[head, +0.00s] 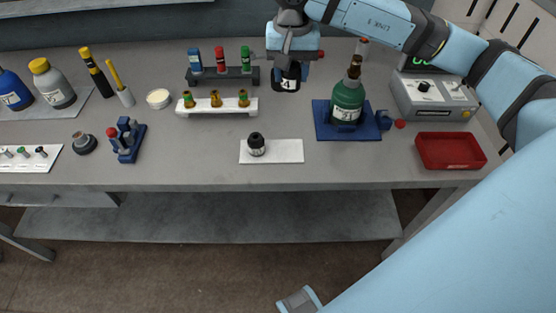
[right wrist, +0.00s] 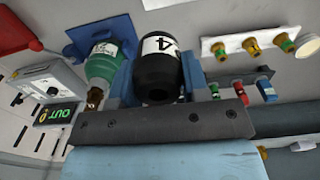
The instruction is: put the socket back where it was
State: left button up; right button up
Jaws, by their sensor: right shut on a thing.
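My right gripper (head: 287,72) is shut on a black socket (head: 287,85) with a white label marked 4, at the back middle of the table. In the right wrist view the socket (right wrist: 157,74) sits between the two blue fingers, its holed end towards the camera. I cannot tell whether it touches the table. A white strip (head: 18,164) at the left edge holds several small pieces. My left gripper is not in view.
A green bottle (head: 347,103) stands on a blue base (head: 320,129) right of the gripper. A dark rack (head: 237,78) and a white rack (head: 207,108) with small vials are on its left. A red tray (head: 450,150) lies far right. The front middle is mostly clear.

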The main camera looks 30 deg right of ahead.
jog(key=p, duration=0.1)
send_over(287, 148)
notch_tip(287, 148, down, 16)
jog(key=shift+f, duration=0.1)
jog(key=shift+f+p, duration=0.3)
jog(key=shift+f, duration=1.85)
jog(key=shift+f+b, duration=0.3)
jog(key=shift+b, duration=0.05)
jog(key=o, duration=1)
jog(key=shift+r, duration=0.15)
jog(key=shift+r, duration=0.1)
